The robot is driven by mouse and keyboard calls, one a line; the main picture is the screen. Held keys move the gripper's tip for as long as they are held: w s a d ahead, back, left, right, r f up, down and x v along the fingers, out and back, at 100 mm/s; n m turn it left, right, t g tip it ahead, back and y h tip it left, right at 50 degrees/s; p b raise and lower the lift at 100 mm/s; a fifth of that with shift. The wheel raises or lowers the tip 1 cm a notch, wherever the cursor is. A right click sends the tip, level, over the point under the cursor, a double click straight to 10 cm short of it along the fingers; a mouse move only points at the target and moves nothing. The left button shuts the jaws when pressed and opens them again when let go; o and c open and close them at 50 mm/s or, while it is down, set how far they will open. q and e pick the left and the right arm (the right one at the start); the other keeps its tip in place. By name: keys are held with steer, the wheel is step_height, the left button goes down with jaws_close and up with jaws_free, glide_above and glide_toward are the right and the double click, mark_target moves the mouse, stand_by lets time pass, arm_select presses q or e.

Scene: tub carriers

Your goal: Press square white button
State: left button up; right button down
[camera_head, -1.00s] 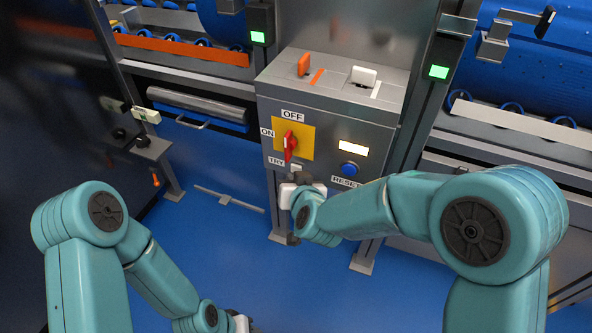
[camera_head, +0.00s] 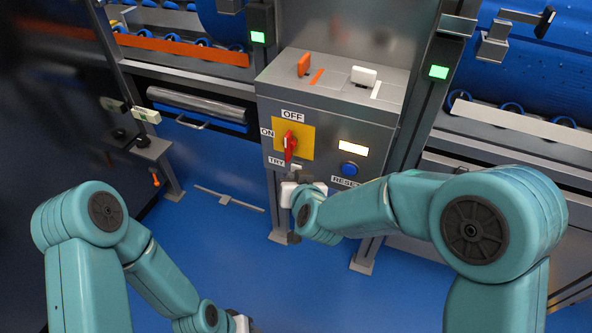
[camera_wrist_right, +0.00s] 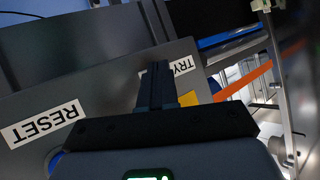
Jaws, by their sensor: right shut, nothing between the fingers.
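The square white button (camera_head: 297,167) is on the front of the grey control box, right beside the TRY label (camera_head: 276,161) and below the red rotary switch (camera_head: 290,145). My right gripper (camera_head: 294,177) is just below the button in the head view, partly hidden by its own wrist. In the right wrist view its dark fingers (camera_wrist_right: 156,75) are together and empty, pointing at the panel beside the TRY label (camera_wrist_right: 182,66). They hide the button there, so I cannot tell whether they touch it. My left gripper (camera_head: 241,323) is low at the bottom edge, its fingers not visible.
The control box (camera_head: 325,118) also carries a blue button (camera_head: 349,169) above the RESET label (camera_head: 345,182), a lit white panel (camera_head: 354,149), and orange (camera_head: 304,64) and white (camera_head: 364,76) pieces on top. Blue floor (camera_head: 225,240) is open to the left.

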steer(key=shift+w+d, duration=0.1)
steer(key=shift+w, duration=0.15)
stand_by(0.3)
steer(key=shift+s, duration=0.4)
steer(key=s+a, duration=0.2)
steer(key=s, duration=0.3)
steer(key=shift+s+a, duration=0.3)
stand_by(0.8)
